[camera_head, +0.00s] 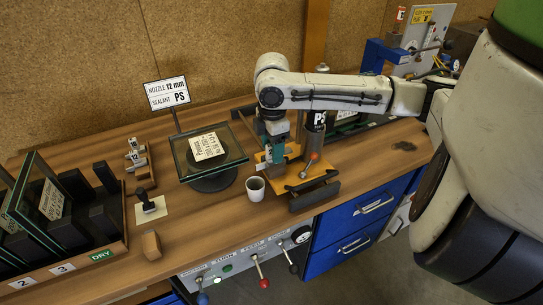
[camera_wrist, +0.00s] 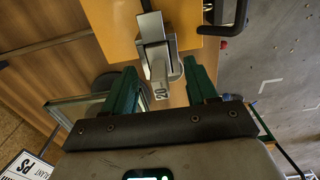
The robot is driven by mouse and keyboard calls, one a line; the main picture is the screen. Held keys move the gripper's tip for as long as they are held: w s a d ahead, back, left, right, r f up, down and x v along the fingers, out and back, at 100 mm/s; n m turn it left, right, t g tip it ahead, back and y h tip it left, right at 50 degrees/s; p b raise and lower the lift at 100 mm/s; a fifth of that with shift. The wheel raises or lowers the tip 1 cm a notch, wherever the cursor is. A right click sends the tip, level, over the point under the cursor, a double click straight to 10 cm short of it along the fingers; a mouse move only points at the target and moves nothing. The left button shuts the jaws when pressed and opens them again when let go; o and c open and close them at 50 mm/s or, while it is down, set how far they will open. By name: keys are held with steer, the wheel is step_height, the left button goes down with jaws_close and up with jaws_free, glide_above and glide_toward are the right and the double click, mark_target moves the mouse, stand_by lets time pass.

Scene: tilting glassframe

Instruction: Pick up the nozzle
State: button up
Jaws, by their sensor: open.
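My gripper (camera_head: 277,150) is over the orange stand at the middle of the bench. In the wrist view my gripper (camera_wrist: 165,76) is open, with its green fingers apart. A grey nozzle-like piece (camera_wrist: 157,50) marked "20" lies in line with the gap between the fingers, against the orange plate (camera_wrist: 112,30). I cannot tell whether a finger touches it. In the head view my gripper largely hides this piece. Another grey piece (camera_head: 134,155), apparently marked 12, stands in a small wooden holder at the left. The sign (camera_head: 167,93) reads "NOZZLE 12 mm, SEALANT PS".
A glass pane (camera_head: 228,160) on a dark round turntable stands just left of my gripper. A white cup (camera_head: 255,189) is close in front. Glass panes (camera_head: 40,205) fill a rack at the far left.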

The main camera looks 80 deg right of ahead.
steer(key=shift+f, duration=0.75)
steer(key=shift+c, duration=0.2)
jaws_close()
